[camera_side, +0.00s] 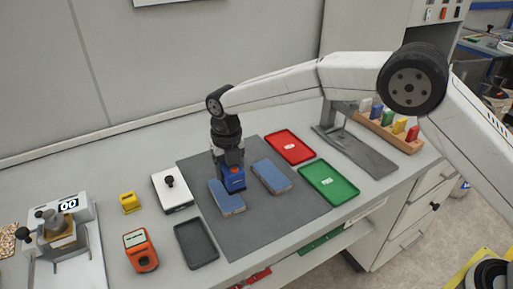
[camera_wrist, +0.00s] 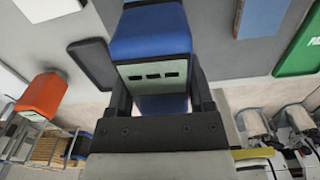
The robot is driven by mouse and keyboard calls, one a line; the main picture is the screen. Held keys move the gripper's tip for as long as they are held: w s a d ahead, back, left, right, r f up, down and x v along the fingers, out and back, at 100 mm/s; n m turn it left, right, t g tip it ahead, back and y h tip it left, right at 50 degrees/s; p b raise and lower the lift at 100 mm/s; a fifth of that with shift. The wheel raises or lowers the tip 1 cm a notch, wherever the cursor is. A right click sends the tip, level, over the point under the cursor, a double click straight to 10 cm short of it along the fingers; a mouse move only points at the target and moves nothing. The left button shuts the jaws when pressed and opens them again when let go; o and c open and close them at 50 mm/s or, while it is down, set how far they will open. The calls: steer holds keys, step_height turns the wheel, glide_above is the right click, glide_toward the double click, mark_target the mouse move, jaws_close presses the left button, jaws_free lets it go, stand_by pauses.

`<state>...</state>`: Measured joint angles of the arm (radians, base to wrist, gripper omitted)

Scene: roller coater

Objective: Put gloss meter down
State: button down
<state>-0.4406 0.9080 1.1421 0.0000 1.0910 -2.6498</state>
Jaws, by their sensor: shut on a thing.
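The gloss meter, a small blue box, (camera_side: 233,179) is held in my gripper (camera_side: 231,164) over the far end of the left blue panel (camera_side: 228,200). The side view does not clearly show whether it touches the panel. In the wrist view the blue gloss meter (camera_wrist: 150,38) fills the top middle, its pale end face with several dark slots towards the camera. My gripper's dark jaws (camera_wrist: 160,98) are shut on its two sides. A second blue panel (camera_side: 271,176) lies to the right on the dark grey mat (camera_side: 240,235).
A red tray (camera_side: 289,148) and a green tray (camera_side: 330,185) lie to the right. A dark empty tray (camera_side: 196,245), an orange device (camera_side: 140,254), a white plate with a black knob (camera_side: 172,192) and a yellow block (camera_side: 129,202) stand left. A metal stand (camera_side: 355,150) is at the right.

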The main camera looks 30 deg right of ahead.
mark_target(223, 172)
steer(key=shift+w+a+f, duration=0.15)
steer(key=shift+w+f, duration=0.3)
steer(key=shift+f, duration=0.05)
steer(key=shift+w+a+f, duration=0.15)
steer(key=shift+w+f, duration=0.25)
steer(key=shift+f, duration=0.1)
steer(key=shift+w+a+f, duration=0.1)
steer(key=shift+w+f, duration=0.15)
steer(key=shift+f, duration=1.55)
steer(key=shift+f, duration=0.1)
jaws_free()
steer(key=shift+f, duration=0.1)
step_height(223, 172, up, 12)
steer(key=shift+r, duration=0.2)
